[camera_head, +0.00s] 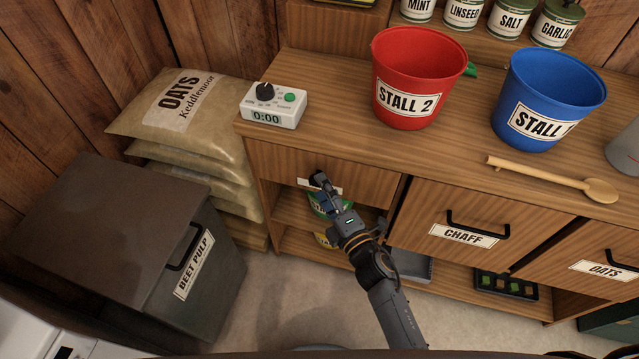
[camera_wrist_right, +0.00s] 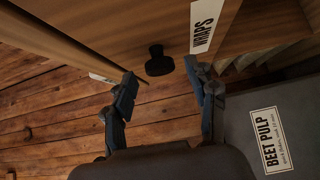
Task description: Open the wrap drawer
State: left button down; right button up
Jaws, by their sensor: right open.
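The wrap drawer (camera_head: 355,185) is the left drawer under the wooden counter, and its front looks flush with the cabinet. In the right wrist view, its front (camera_wrist_right: 125,30) carries a white WRAPS label (camera_wrist_right: 206,22) and a round black knob (camera_wrist_right: 158,62). My right gripper (camera_head: 318,182) is in front of this drawer and hides the knob and part of the label in the head view. In the right wrist view, the gripper (camera_wrist_right: 160,76) is open, with the knob between its fingertips in the picture; I see no contact. My left gripper is not in view.
A grey BEET PULP bin (camera_head: 120,235) and stacked OATS sacks (camera_head: 185,115) stand left of the cabinet. The CHAFF drawer (camera_head: 480,215) is to the right. A timer (camera_head: 273,105), red bucket (camera_head: 415,80), blue bucket (camera_head: 545,100) and wooden spoon (camera_head: 560,180) lie on the counter.

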jog(key=shift+x, duration=1.05)
grip_shut()
jog(key=shift+s+f, duration=0.1)
